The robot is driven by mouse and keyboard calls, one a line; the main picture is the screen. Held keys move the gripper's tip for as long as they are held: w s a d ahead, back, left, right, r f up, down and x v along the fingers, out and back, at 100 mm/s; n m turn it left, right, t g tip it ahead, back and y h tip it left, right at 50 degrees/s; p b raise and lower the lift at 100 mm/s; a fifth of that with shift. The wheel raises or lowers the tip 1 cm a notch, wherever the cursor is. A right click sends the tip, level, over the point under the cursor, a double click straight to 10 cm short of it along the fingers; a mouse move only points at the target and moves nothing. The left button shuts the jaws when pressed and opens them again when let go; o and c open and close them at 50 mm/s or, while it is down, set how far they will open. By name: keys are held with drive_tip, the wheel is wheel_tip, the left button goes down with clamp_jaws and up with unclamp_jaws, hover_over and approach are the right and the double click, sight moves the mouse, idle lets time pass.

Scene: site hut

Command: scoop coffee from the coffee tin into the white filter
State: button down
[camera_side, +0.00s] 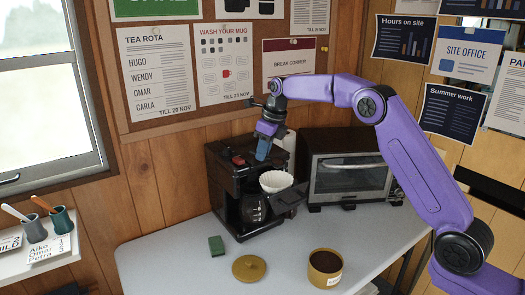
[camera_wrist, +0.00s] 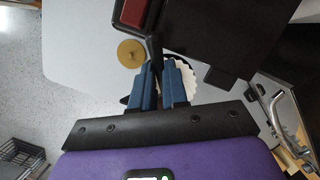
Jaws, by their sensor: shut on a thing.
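The open coffee tin (camera_side: 325,279), mustard yellow with dark coffee inside, stands at the table's front. Its round lid (camera_side: 249,268) lies to its left and also shows in the wrist view (camera_wrist: 131,53). The white fluted filter (camera_side: 275,181) sits at the front of the black coffee maker (camera_side: 222,188). In the wrist view the filter (camera_wrist: 188,76) is partly hidden behind my fingers. My gripper (camera_side: 263,153) is above and slightly left of the filter. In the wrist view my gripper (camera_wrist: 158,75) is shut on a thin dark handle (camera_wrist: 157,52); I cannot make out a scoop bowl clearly.
A toaster oven (camera_side: 348,178) stands right of the coffee maker, with a glass carafe (camera_side: 252,209) below the filter. A green sponge (camera_side: 216,245) lies in front. A shelf (camera_side: 40,262) with pen pots is at left. The table's front left is clear.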

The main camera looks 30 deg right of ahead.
drive_tip(key=shift+s+d+t+y, duration=0.15)
drive_tip(key=shift+s+t+y, duration=0.2)
drive_tip(key=shift+t, duration=0.3)
drive_tip(key=shift+s+d+t+y, duration=0.15)
drive_tip(key=shift+t+y, duration=0.3)
drive_tip(key=shift+t, duration=0.25)
drive_tip(key=shift+s+d+t+y, duration=0.1)
drive_tip(key=shift+s+t+y, duration=0.25)
drive_tip(key=shift+t, duration=0.3)
drive_tip(key=shift+s+d+r+t+y, duration=0.2)
drive_tip(key=shift+t+y, duration=0.25)
drive_tip(key=shift+t, duration=0.25)
drive_tip(key=shift+s+d+t+y, duration=0.15)
drive_tip(key=shift+s+t+y, duration=0.3)
drive_tip(key=shift+t, duration=0.35)
drive_tip(key=shift+d+r+t, duration=0.15)
drive_tip(key=shift+t, duration=0.25)
drive_tip(key=shift+r+y, duration=0.25)
